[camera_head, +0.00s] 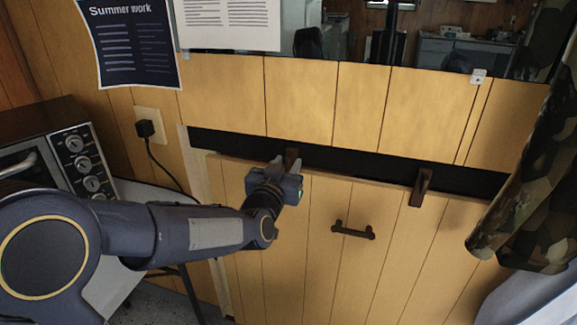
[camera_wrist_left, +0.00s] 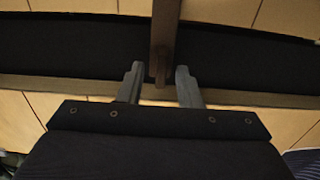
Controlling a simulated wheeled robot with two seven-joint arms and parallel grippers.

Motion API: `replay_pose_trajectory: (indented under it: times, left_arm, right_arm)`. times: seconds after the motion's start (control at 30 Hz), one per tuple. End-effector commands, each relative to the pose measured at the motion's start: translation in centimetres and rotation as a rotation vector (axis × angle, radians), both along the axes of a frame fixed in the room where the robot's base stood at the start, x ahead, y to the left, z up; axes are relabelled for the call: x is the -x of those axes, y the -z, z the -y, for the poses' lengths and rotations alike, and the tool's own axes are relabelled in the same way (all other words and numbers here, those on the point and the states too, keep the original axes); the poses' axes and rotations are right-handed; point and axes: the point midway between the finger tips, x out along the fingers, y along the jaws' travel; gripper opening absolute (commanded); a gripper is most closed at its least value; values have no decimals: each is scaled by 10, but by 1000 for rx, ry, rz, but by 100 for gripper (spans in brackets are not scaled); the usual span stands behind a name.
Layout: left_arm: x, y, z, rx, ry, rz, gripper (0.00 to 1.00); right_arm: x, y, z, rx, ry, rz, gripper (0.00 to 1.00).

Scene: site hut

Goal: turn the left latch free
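The left latch (camera_head: 291,155) is a dark brown bar at the top edge of the wooden panel (camera_head: 330,200), mostly hidden behind my gripper in the head view. My right gripper is not in view.
A second brown latch (camera_head: 421,187) stands to the right, and a dark handle (camera_head: 353,231) is on the panel. A toaster oven (camera_head: 62,155) and a plugged cord (camera_head: 160,160) are at left. Camouflage cloth (camera_head: 530,180) hangs at right.

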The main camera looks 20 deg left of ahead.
Motion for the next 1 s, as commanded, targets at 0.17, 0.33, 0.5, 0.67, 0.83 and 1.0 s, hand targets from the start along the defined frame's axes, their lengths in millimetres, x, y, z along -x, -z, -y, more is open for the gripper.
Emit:
replay_pose_trajectory:
  times: [0.17, 0.33, 0.5, 0.67, 0.83, 1.0]
  left_arm:
    - [-17, 1, 0, -1, -1, -1, 32]
    - [-20, 0, 0, 1, 0, -1, 32]
    - [-20, 0, 0, 2, 0, -1, 28]
    - [-20, 0, 0, 2, 0, -1, 7]
    - [-20, 0, 0, 2, 0, -1, 0]
    - [-20, 1, 0, 9, 0, -1, 0]
  right_arm:
    - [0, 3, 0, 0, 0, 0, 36]
    - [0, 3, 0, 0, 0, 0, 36]
    - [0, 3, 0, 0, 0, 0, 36]
    - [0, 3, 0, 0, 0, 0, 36]
    - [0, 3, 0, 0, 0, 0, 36]
    - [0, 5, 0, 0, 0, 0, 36]
